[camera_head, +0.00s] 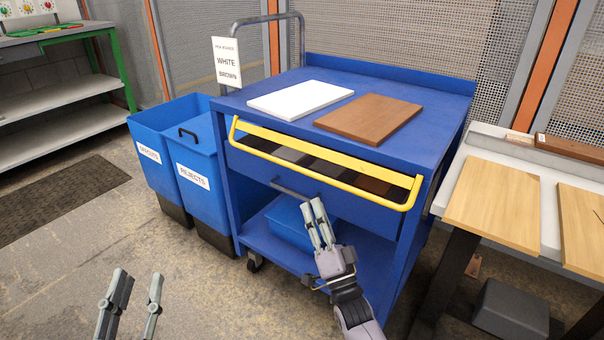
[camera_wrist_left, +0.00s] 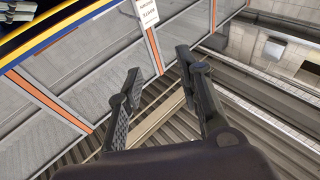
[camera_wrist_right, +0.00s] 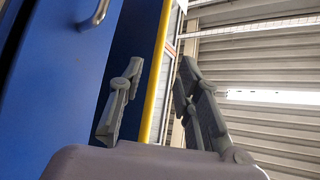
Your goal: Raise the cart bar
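My right gripper (camera_head: 313,201) is open and empty, pointing up in front of the cart. In the head view its tips show below the bar, apart from it. My left gripper (camera_head: 140,274) is open and empty over the floor at the lower left.
A white board (camera_head: 300,99) and a brown board (camera_head: 369,117) lie on the cart top. A drawer handle (camera_head: 295,190) is behind my right gripper. Blue bins (camera_head: 196,165) stand left of the cart. A bench with wooden boards (camera_head: 493,203) stands at right.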

